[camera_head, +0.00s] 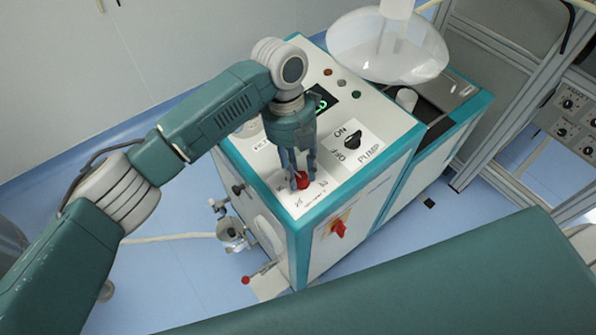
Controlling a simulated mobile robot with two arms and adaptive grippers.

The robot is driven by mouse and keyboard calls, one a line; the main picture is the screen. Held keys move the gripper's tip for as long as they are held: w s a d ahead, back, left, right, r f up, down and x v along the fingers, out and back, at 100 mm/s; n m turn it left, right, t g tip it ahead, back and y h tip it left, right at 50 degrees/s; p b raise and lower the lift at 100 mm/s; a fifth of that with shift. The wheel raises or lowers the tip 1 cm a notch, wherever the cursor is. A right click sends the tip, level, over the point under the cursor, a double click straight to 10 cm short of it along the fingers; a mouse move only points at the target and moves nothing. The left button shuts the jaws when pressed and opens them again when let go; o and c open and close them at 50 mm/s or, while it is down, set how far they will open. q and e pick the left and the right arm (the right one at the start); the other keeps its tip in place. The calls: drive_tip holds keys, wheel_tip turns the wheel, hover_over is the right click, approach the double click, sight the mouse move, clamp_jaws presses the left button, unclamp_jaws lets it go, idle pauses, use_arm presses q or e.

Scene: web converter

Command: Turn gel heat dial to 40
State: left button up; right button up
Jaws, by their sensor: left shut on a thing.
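A red dial (303,180) sits on the white top panel of a teal-edged machine (352,185), near its front corner. My left gripper (300,178) points down over it and is shut on it, with a finger on each side. The markings around the dial are partly covered by the fingers and too small to read. A dark display (322,101) with green digits is partly hidden behind the gripper. My right gripper is not in view.
A black pump knob (353,141) marked ON and OFF stands right of the dial. A red switch (339,228) is on the front face. A round glass flask (388,48) hangs behind. A metal frame (500,95) stands at right. Blue floor is open at left.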

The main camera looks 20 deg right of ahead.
use_arm(q)
drive_tip(key=shift+s+d+m, duration=0.15)
drive_tip(key=shift+s+m, duration=0.1)
drive_tip(key=shift+m, duration=0.35)
drive_tip(key=o, duration=1.1)
drive_tip(key=shift+s+r, duration=0.1)
drive_tip(key=shift+w+r, duration=0.2)
wheel_tip(320, 180, up, 11)
drive_tip(key=w, duration=0.1)
drive_tip(key=shift+w+a+r, duration=0.2)
drive_tip(key=shift+w+a, duration=0.05)
drive_tip(key=shift+a, duration=0.1)
